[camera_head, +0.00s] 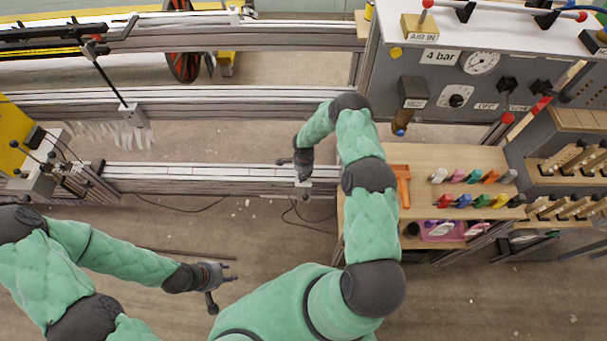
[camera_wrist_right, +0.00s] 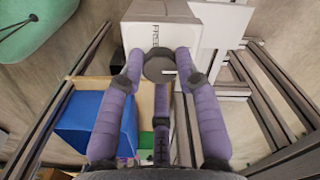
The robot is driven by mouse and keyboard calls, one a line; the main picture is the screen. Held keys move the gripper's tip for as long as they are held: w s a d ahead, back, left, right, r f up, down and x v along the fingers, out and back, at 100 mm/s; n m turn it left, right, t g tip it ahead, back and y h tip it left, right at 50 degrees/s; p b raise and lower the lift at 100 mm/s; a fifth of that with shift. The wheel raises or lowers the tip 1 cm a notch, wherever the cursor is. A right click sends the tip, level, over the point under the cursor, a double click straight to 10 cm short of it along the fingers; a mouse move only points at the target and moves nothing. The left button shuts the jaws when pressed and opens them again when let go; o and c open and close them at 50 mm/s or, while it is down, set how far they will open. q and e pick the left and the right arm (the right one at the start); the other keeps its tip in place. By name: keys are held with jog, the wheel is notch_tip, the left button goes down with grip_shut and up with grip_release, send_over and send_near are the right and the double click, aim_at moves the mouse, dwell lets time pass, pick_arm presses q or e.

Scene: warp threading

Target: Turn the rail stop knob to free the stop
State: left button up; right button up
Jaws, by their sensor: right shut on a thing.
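The rail stop is a pale grey block (camera_wrist_right: 137,38) in the right wrist view, with a partly readable label that seems to say FREE. A round dark knob (camera_wrist_right: 157,65) with a light pointer mark is at its face. My right gripper (camera_wrist_right: 160,75) has its purple fingers closed around this knob. In the head view my right gripper (camera_head: 303,174) reaches down to the front rail (camera_head: 215,172), and hides most of the stop there. My left gripper (camera_head: 228,280) is open and empty, over the floor at lower left, away from the rail.
A workbench (camera_head: 440,160) with coloured handles and an orange tool (camera_head: 402,185) stands right of my right arm. A grey control panel (camera_head: 470,80) with a gauge is behind it. Other rails cross behind. Floor between the arms is mostly clear, with thin cables.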

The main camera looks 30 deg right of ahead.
jog(key=n+b, duration=0.2)
jog(key=n, duration=0.1)
jog(key=shift+d, duration=0.1)
jog(key=n+b, duration=0.2)
jog(key=n, duration=0.2)
jog(key=shift+b, duration=0.3)
jog(key=n+b, duration=0.1)
jog(key=n, duration=0.4)
jog(key=shift+w, duration=0.1)
jog(key=n+b, duration=0.1)
jog(key=n, duration=0.3)
jog(key=shift+r, duration=0.1)
jog(key=shift+n, duration=0.3)
jog(key=o, duration=1.1)
jog(key=shift+o, duration=0.2)
